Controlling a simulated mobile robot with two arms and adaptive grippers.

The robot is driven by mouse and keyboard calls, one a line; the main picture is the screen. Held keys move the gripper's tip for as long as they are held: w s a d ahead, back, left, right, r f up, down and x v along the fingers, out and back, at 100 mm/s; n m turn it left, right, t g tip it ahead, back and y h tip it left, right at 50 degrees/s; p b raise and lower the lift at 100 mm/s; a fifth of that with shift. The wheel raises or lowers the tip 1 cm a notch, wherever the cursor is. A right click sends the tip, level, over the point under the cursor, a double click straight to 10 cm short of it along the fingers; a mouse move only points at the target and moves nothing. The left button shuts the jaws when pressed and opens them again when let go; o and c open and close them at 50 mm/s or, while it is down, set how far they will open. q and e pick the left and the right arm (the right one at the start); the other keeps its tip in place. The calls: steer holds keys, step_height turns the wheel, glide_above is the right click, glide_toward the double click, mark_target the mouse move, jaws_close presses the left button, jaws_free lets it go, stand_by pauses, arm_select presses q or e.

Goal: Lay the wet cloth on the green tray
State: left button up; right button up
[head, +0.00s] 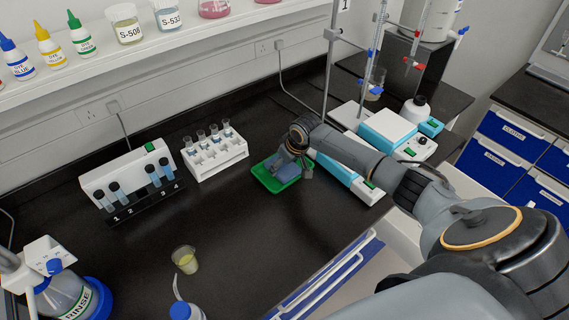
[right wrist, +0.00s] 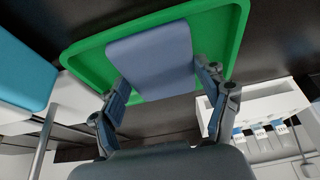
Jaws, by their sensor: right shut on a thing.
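The green tray (head: 266,181) lies on the black bench in the middle of the head view. It fills the upper part of the right wrist view (right wrist: 86,58). The wet cloth (head: 284,173) is a blue-grey folded piece over the tray. In the right wrist view the cloth (right wrist: 152,58) lies between my fingers, in front of the tray floor. My right gripper (head: 296,160) is shut on the cloth, low over the tray; its fingers show on either side of the cloth (right wrist: 163,88). Whether the cloth touches the tray floor is hard to tell. My left gripper is not in view.
A white vial rack (head: 215,158) stands left of the tray, and a numbered tube rack (head: 145,200) farther left. White-and-blue stirrers (head: 386,130) are close on the right. A beaker of yellow liquid (head: 185,260) stands in front. The bench between is clear.

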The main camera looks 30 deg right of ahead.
steer(key=o, duration=1)
steer(key=shift+o, duration=0.2)
steer(key=b+v, duration=0.1)
steer(key=v, duration=1.1)
steer(key=shift+r, duration=0.1)
